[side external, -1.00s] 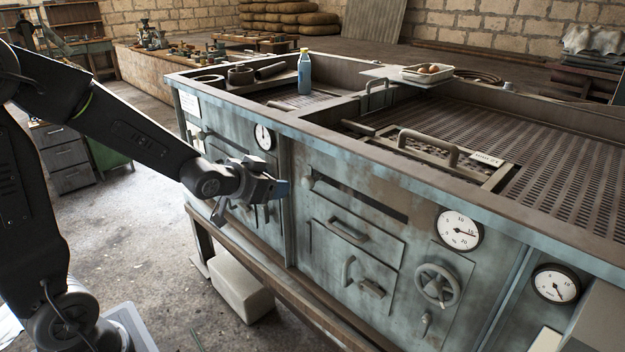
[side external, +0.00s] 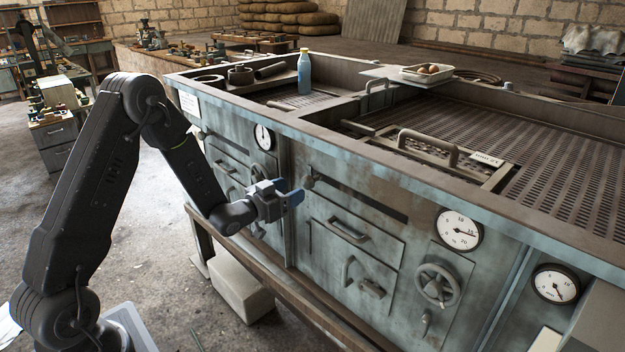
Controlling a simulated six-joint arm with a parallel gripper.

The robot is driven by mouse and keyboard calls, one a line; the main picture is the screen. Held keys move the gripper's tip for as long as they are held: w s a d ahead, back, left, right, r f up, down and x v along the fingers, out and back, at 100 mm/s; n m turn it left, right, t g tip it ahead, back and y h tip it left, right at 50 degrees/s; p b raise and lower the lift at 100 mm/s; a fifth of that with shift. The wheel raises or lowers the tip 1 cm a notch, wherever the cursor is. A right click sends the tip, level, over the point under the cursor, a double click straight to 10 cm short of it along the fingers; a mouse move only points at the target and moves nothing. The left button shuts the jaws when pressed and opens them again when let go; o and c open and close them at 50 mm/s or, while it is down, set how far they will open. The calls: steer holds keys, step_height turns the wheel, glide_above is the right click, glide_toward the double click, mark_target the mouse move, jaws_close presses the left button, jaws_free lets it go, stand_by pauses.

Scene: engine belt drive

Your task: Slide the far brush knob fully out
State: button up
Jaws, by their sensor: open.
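A round knob (side external: 308,182) sits at the left end of a dark horizontal slot on the rusty front panel. A second knob-like part (side external: 201,136) shows at the left end of the bench front, partly beside my arm. I cannot tell for certain which is the far brush knob. My gripper (side external: 296,193) is open and empty, its fingers pointing right, just left of and slightly below the knob by the slot. It looks apart from that knob, but the depth gap is unclear.
Drawer handles (side external: 347,230), a handwheel (side external: 437,285) and gauges (side external: 459,230) stand out from the front. A wooden rail (side external: 290,288) runs below. A blue bottle (side external: 304,76) and a tray (side external: 427,74) stand on top.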

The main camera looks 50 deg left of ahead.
mark_target(304, 183)
steer(key=w, duration=0.8)
steer(key=shift+w, duration=0.3)
steer(key=shift+c, duration=0.4)
jaws_close()
steer(key=d, duration=2.4)
steer(key=shift+d, duration=0.3)
steer(key=shift+c, duration=0.6)
jaws_free()
steer(key=shift+d, duration=0.1)
steer(key=shift+o, duration=1)
steer(key=s, duration=1.4)
